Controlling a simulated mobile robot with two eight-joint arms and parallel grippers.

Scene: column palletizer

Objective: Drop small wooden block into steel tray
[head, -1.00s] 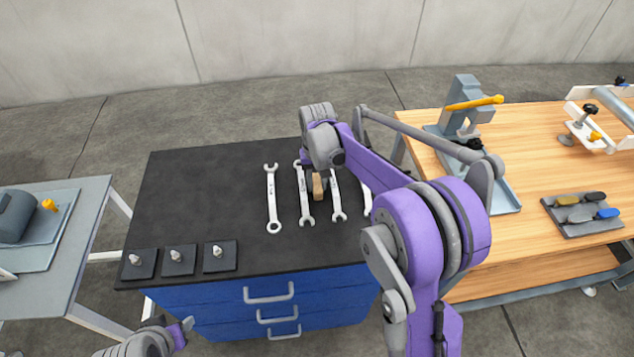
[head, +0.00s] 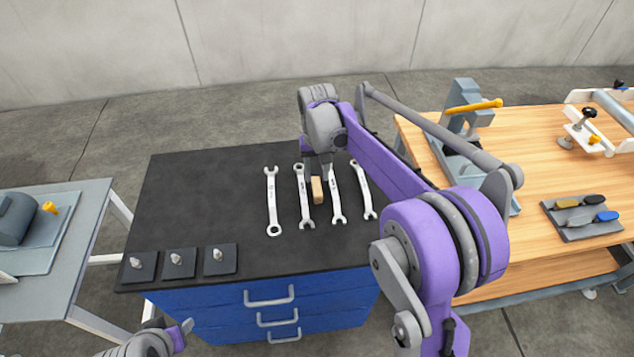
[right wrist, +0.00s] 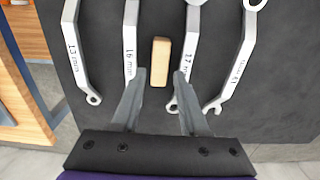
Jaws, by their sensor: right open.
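The small wooden block (head: 317,190) lies on the black cabinet top, between two wrenches. In the right wrist view the block (right wrist: 160,62) is upright in the picture, with bare mat around it. My right gripper (head: 320,172) is open and empty over the cabinet top, just behind the block in the head view. In the right wrist view its fingertips (right wrist: 159,76) appear on either side of the block's lower end; I cannot tell their height. My left gripper (head: 183,333) is at the bottom left, its jaws unclear. I cannot make out a clear steel tray.
Several wrenches (head: 271,200) lie on the cabinet top (head: 210,200) beside the block. Three dark plates with pegs (head: 178,262) stand at its front left. A wooden bench (head: 530,160) at right carries a press and a grey screwdriver holder (head: 582,218). The cabinet's left back is clear.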

